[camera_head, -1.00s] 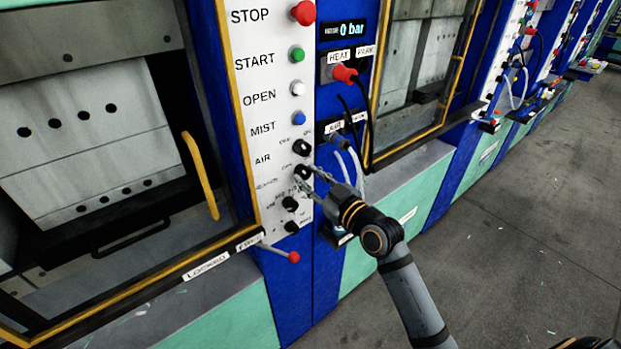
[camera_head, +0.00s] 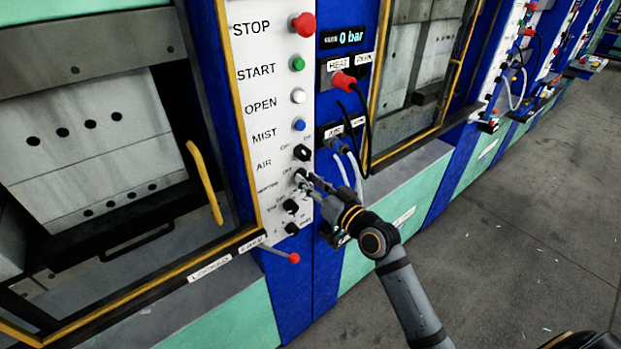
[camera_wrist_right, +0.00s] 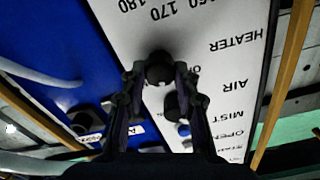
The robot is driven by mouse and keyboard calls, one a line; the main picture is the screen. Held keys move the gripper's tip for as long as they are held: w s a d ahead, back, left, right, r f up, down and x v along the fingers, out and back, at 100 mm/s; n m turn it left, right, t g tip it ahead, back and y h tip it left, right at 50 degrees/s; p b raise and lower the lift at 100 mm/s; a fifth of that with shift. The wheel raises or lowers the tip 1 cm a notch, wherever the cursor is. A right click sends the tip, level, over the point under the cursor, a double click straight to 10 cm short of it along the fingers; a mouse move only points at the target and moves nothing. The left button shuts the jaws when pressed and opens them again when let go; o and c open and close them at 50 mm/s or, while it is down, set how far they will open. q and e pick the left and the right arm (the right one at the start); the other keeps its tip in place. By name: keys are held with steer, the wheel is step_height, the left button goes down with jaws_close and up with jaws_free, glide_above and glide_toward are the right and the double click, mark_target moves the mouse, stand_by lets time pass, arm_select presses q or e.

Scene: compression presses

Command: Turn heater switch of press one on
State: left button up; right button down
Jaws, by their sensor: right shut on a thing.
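The white control panel of the near press (camera_head: 268,95) carries a column of buttons and black rotary knobs. The heater switch (camera_head: 299,174) is a black knob beside the HEATER label, below the air knob (camera_head: 302,152). My right gripper (camera_head: 304,183) is at this knob, its fingers closed on it and partly covering it. In the right wrist view, upside down, the heater switch (camera_wrist_right: 160,68) sits between the two fingertips of the gripper (camera_wrist_right: 159,78). Which way the knob points is hard to tell. My left gripper is out of view.
Another black knob (camera_head: 290,206) is just below the gripper, and a red-tipped lever (camera_head: 293,258) sticks out lower down. A red plug (camera_head: 343,80) with hanging cables is to the right. A yellow door handle (camera_head: 204,182) is to the left.

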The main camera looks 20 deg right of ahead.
steer(key=m+p, duration=0.2)
steer(key=m, duration=0.2)
steer(key=shift+m, duration=0.4)
stand_by(0.4)
steer(key=c, duration=1)
jaws_free()
steer(key=v, duration=0.7)
steer(key=shift+s, duration=0.2)
